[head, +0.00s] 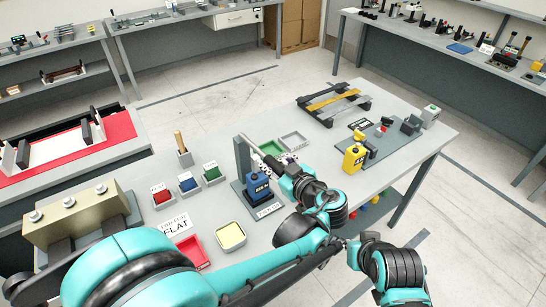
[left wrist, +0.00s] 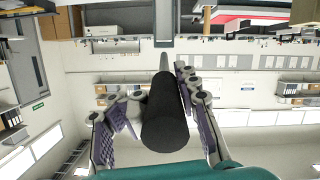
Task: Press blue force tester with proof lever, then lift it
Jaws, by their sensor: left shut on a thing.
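The blue force tester (head: 257,187) stands on a dark base plate on the grey bench, beside an upright grey post (head: 242,158). The proof lever (head: 254,149) runs from the top of the post over the tester toward my left gripper (head: 284,163). My left gripper is shut on the lever's black grip (left wrist: 166,118), which lies between its fingers in the left wrist view. Whether the lever touches the tester's top is hard to tell. My right arm is at the lower right; its gripper (head: 342,245) is small and unclear, apart from the tester.
A yellow tester (head: 355,158) stands to the right. Red, blue and green blocks (head: 187,182), a yellow-topped tray (head: 231,236) and a red tray (head: 192,252) lie left of the tester. Green and grey trays (head: 293,141) sit behind it. A slatted rack (head: 333,101) is farther back.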

